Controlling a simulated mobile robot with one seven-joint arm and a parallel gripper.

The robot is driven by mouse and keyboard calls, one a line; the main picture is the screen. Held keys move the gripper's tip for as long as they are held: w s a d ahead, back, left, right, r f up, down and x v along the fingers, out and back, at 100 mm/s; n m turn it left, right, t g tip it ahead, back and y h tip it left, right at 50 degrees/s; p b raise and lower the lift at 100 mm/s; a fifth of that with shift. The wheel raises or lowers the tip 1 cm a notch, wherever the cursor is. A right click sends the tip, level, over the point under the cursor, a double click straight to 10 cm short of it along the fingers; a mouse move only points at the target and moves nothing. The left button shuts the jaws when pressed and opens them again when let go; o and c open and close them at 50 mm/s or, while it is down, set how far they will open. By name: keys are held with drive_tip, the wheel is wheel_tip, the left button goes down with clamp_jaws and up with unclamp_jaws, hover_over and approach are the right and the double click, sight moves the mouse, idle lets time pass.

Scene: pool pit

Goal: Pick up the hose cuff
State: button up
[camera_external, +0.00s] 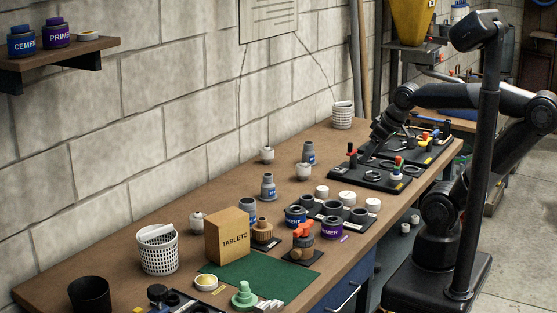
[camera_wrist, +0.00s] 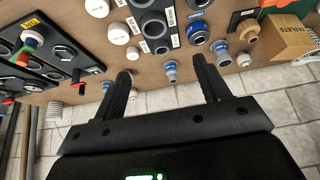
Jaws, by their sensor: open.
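No part is clearly marked as the hose cuff. Small grey, stepped fittings with blue bands stand upright on the bench: one near the middle (camera_external: 268,187), another farther back (camera_external: 308,153) and a third partly behind the tablets box. In the wrist view, a blue-banded grey fitting (camera_wrist: 170,73) shows between and beyond my fingertips, and another (camera_wrist: 222,54) lies near the right fingertip. A white ribbed cylinder (camera_external: 342,115) stands at the far end by the wall. My gripper (camera_external: 370,150) is open and empty above the far black tool board, fingers pointing down; it also fills the lower wrist view (camera_wrist: 162,66).
The tablets box (camera_external: 226,236), white basket (camera_external: 157,250) and green mat (camera_external: 262,276) occupy the near bench. A black tray (camera_external: 340,211) holds dark rings beside white caps. Upright handles rise from the black tool board (camera_external: 370,178). Bare bench (camera_external: 225,180) lies along the wall.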

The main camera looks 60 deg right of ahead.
drive_tip(key=m+g+h, duration=0.1)
drive_tip(key=m, duration=0.2)
hover_over(272, 180)
drive_tip(key=s, duration=0.2)
wheel_tip(272, 180, down, 12)
drive_tip(key=x, duration=0.5)
drive_tip(key=shift+a+f, duration=0.25)
drive_tip(key=shift+f, duration=0.1)
drive_tip(key=shift+a+x, duration=0.1)
drive_tip(key=shift+x, duration=1.25)
drive_tip(key=shift+a+x, duration=0.15)
drive_tip(key=shift+x, duration=1.2)
drive_tip(key=shift+c, duration=0.6)
drive_tip(key=c, duration=1)
